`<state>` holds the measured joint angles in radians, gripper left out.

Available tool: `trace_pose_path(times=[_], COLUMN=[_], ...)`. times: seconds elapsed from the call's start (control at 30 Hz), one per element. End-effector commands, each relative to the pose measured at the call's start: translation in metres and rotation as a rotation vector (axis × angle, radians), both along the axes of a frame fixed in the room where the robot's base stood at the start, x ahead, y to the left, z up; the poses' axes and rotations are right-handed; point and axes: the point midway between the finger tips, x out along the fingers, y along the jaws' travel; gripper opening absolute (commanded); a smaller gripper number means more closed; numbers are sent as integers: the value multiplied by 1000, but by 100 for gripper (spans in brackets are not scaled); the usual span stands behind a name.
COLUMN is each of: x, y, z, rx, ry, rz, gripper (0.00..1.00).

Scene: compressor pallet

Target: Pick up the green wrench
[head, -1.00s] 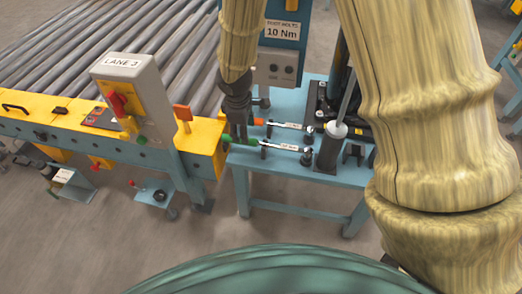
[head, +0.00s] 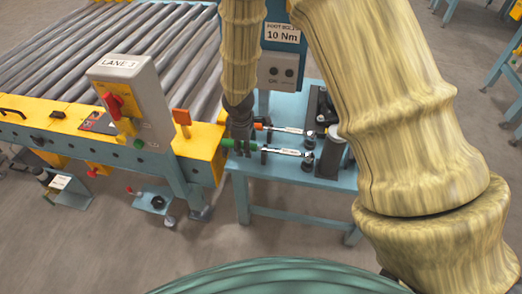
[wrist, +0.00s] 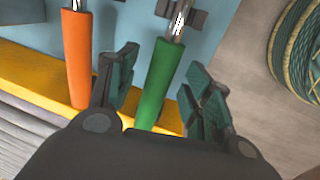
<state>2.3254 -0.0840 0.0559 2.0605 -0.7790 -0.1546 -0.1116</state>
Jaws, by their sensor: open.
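The green wrench (head: 285,151) lies on the blue bench, its green handle pointing left and its metal shaft running right. My gripper (head: 241,143) is at the handle and hides part of it in the head view. In the wrist view, my gripper (wrist: 162,72) is open, with its two fingers on either side of the green handle (wrist: 160,80).
A wrench with an orange handle (wrist: 76,55) lies parallel, just outside my left finger. It rests farther back on the bench (head: 285,175). The yellow conveyor edge (head: 200,145) and LANE 3 box (head: 135,95) are to the left. Dark equipment stands right.

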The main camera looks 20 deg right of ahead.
Motion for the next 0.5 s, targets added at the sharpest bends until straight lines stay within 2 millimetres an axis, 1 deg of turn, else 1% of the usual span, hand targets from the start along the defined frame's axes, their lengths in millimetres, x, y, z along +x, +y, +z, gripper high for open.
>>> trace_pose_path(times=[0.03,0.1,0.2,0.37,0.4,0.47,0.5], x=[1,3,4,4,3,4,3], y=[-1,-2,-3,-2,-2,-2,-2], z=[-10,-16,-20,-19,-19,-19,-19], rx=[-1,-1,-1,0,-1,-1,-1], ry=[1,-1,-2,-1,-1,-1,-1], rz=[2,1,0,0,0,0,0], gripper=[50,50,50,50,49,38,30])
